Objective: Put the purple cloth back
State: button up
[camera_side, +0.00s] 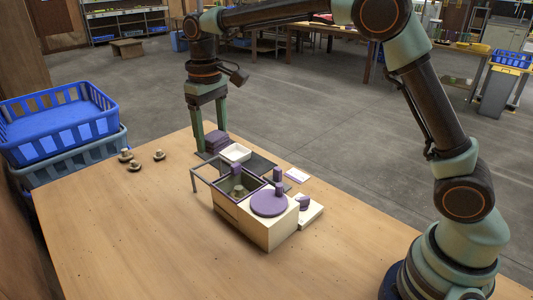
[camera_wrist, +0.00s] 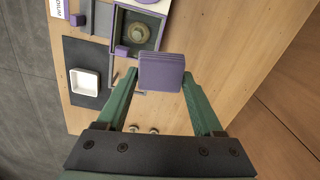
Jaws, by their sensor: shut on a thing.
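The purple cloth (camera_side: 217,141) is a folded, layered block in the side view. It also shows in the wrist view (camera_wrist: 161,72), between the two green fingers. My gripper (camera_side: 209,143) is shut on it; in the wrist view the gripper (camera_wrist: 160,78) has one finger at each side of the cloth. The cloth is near the table's far edge, beside a white tray (camera_side: 236,153). I cannot tell whether its underside touches the table.
A dark mat (camera_side: 264,165) lies under the white tray. The front-left table is clear.

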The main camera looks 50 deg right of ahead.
jog(key=w+d+m, duration=0.3)
jog(key=d+m, duration=0.2)
jog(key=m, duration=0.6)
jog(key=w+d+f+m, duration=0.1)
jog(key=w+d+m, duration=0.2)
jog(key=d+m, duration=0.55)
jog(key=w+d+m, duration=0.3)
jog(key=m, duration=1.1)
jog(key=f, duration=2)
jog(key=shift+w+a, duration=0.15)
jog(key=shift+a, duration=0.05)
jog(key=shift+f, duration=0.25)
jog(key=o, duration=1.2)
